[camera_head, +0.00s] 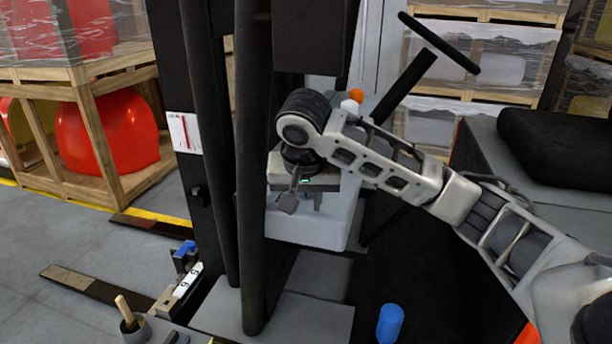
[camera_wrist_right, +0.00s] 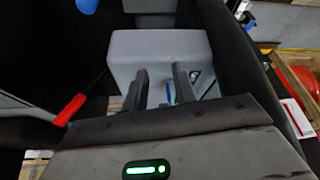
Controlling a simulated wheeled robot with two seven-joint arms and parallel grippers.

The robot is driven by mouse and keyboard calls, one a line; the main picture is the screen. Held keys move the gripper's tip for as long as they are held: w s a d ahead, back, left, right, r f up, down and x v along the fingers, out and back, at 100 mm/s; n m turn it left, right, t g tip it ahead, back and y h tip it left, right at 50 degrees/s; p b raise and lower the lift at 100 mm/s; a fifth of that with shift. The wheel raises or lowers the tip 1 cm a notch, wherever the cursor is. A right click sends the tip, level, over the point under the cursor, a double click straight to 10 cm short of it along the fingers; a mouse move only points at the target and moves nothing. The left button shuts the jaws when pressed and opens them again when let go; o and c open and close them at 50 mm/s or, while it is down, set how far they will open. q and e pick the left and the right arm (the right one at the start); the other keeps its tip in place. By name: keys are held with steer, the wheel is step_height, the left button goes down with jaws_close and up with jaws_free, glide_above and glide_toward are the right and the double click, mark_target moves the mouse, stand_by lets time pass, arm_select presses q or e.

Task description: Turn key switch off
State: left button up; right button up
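My right arm comes in from the right in the head view. Its gripper (camera_head: 302,204) points down at a pale grey box (camera_head: 325,222) beside the dark mast posts. In the right wrist view the two dark fingers (camera_wrist_right: 162,82) are apart, in front of the same box (camera_wrist_right: 150,45). A small blue part (camera_wrist_right: 170,95) shows between the fingers; I cannot tell whether it is the key. A whitish patch (camera_wrist_right: 204,84) with small markings shows on the box beside the right finger. The key switch is not clearly visible. My left gripper is not in view.
Dark upright posts (camera_head: 250,170) stand just left of my right gripper. A red lever (camera_wrist_right: 70,109) is at left in the wrist view. A blue cylinder (camera_head: 390,323) and a wooden-handled item (camera_head: 126,313) are low in front. Crates with red nosecones (camera_head: 108,132) stand at left.

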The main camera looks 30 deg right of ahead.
steer(key=w+d, duration=0.1)
steer(key=w, duration=0.1)
steer(key=w+d+p, duration=0.1)
steer(key=w+d, duration=0.1)
steer(key=w, duration=0.1)
steer(key=w+d, duration=0.2)
steer(key=shift+w+d+r+p, duration=0.1)
steer(key=shift+w+d+p, duration=0.05)
steer(key=shift+w+p, duration=0.25)
steer(key=shift+w+d+f, duration=0.15)
steer(key=shift+w+f, duration=0.05)
steer(key=shift+f, duration=0.5)
jaws_close()
